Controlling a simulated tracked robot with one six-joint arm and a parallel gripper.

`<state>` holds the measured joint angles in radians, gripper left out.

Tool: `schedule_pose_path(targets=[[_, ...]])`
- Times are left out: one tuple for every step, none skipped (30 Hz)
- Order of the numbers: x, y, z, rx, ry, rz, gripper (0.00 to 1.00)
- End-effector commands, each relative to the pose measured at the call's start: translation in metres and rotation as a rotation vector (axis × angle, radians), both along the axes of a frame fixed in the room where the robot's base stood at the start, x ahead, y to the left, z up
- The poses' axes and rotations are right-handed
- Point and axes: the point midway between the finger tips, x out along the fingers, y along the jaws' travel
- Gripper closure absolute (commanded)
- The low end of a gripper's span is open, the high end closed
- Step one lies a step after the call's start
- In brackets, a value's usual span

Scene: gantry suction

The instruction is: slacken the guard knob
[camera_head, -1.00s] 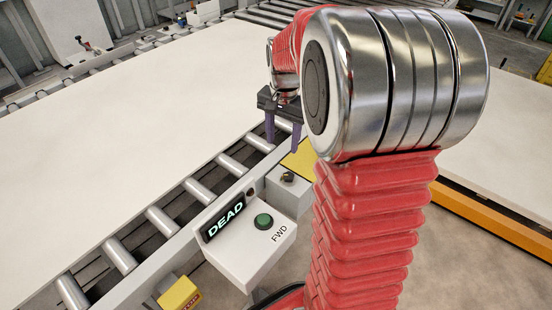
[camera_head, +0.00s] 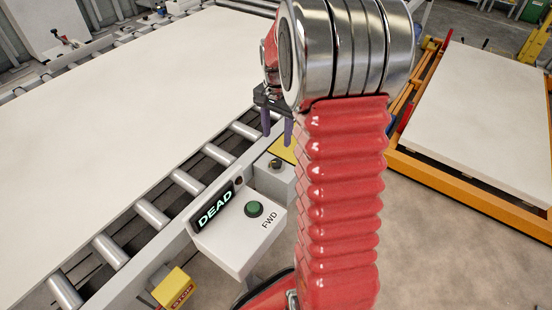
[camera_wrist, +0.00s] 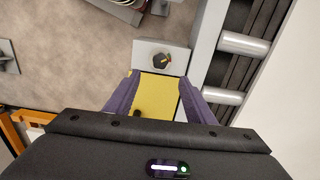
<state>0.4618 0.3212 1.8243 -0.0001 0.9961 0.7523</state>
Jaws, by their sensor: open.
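My gripper (camera_head: 277,138) is open and empty, its two purple fingers pointing down beside the conveyor edge. In the wrist view the fingers (camera_wrist: 158,78) stand apart over a yellow plate (camera_wrist: 160,90). A small dark knob (camera_wrist: 138,112) shows on that plate near the left finger, partly hidden. Beyond the fingertips is a grey box with a dark rotary knob (camera_wrist: 161,60), which also shows in the head view (camera_head: 275,163). No finger appears to touch either knob. I cannot tell for sure which one is the guard knob.
A control box (camera_head: 238,245) has a lit "DEAD" display and a green FWD button (camera_head: 254,209). A yellow stop box (camera_head: 174,287) sits below left. A large pale board (camera_head: 110,110) lies on rollers. An orange-framed table (camera_head: 465,200) stands right, with open floor between.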

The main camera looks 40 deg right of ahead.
Motion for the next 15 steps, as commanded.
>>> schedule_pose_path(targets=[[-0.001,0.0,-0.008,0.002,0.003,0.0,0.51],[-0.001,0.001,-0.012,0.002,0.003,0.0,0.51],[-0.001,0.001,-0.019,0.002,0.004,0.0,0.51],[-0.001,0.001,-0.024,0.003,0.004,0.001,0.51],[-0.001,0.001,-0.028,0.002,0.004,0.001,0.51],[-0.001,0.001,-0.034,0.001,0.003,0.001,0.51],[-0.001,0.001,-0.039,0.002,0.003,0.001,0.51],[-0.001,0.001,-0.044,0.001,0.003,0.001,0.51],[-0.001,0.001,-0.05,0.002,0.004,0.001,0.51],[-0.001,0.001,-0.055,0.002,0.004,0.001,0.51],[-0.001,0.001,-0.059,0.001,0.003,0.001,0.51],[-0.001,0.001,-0.065,0.002,0.004,0.001,0.51],[-0.001,0.001,-0.07,0.002,0.004,0.001,0.51],[0.0,0.001,-0.074,0.001,0.003,0.001,0.51],[-0.001,0.001,-0.08,0.002,0.003,0.001,0.51]])
